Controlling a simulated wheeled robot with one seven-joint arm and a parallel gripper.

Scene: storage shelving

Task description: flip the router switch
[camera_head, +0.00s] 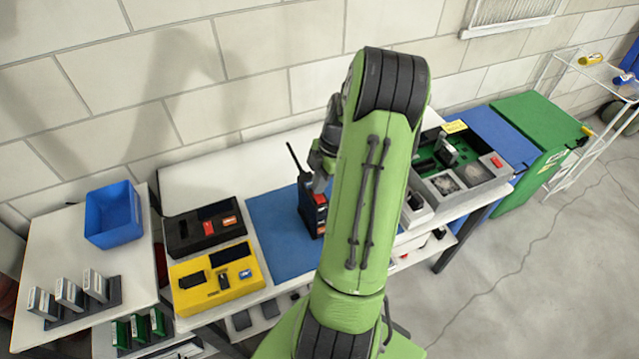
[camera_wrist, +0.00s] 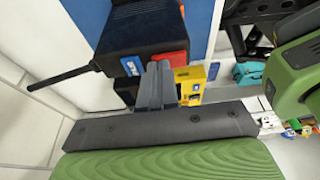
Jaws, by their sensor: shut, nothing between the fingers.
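The router (camera_head: 312,212) is a dark upright box on the blue mat (camera_head: 270,235). It has a thin antenna (camera_head: 294,158) and a red-orange part near its top. In the wrist view the router (camera_wrist: 140,32) fills the upper middle, its antenna (camera_wrist: 62,79) pointing left. The red part (camera_wrist: 172,58), probably the switch, sits at its edge beside a blue label (camera_wrist: 130,66). My gripper (camera_wrist: 158,68) is shut and empty, its tips right at the red part; whether they touch it I cannot tell. In the head view my gripper (camera_head: 321,180) is partly hidden by my arm, just above the router.
Left of the mat lie a black case (camera_head: 205,230) and a yellow case (camera_head: 218,278). A blue bin (camera_head: 113,214) stands on the left table. A grey and green tray (camera_head: 465,170) is at the right, with blue and green containers (camera_head: 540,130) beyond.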

